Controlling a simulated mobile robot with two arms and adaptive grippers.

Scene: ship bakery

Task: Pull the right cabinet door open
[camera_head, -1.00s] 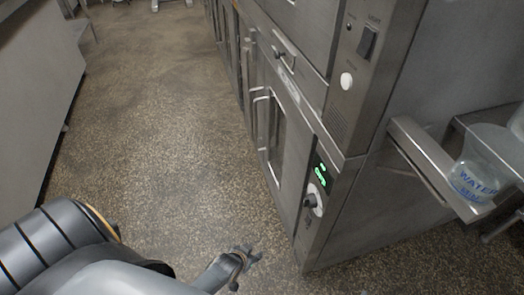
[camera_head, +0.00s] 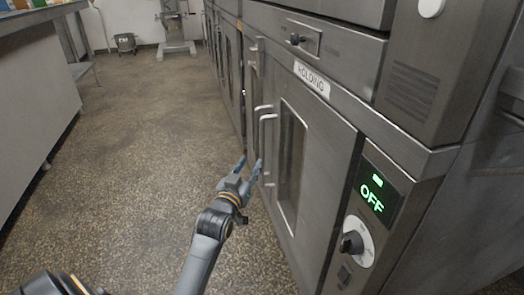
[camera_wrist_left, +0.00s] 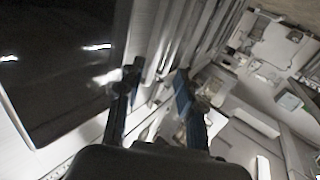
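The right cabinet door (camera_head: 330,150) is the nearer steel door under the HOLDING label, with a tall framed window, and it looks shut. Its upright bar handle (camera_head: 268,148) is at the door's left edge, beside the similar handle (camera_head: 257,130) of the left door. My left gripper (camera_head: 249,164) is open, with fingers apart, just left of and low beside these handles. In the left wrist view the open fingers (camera_wrist_left: 157,74) have steel surfaces and bars beyond them. I cannot tell whether a handle is between them. My right gripper is not in view.
A control panel with a green OFF display (camera_head: 372,198) and a knob (camera_head: 352,242) is right of the door. A counter (camera_head: 35,95) runs along the left. The speckled floor (camera_head: 130,150) between is clear. A bin (camera_head: 125,43) stands far back.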

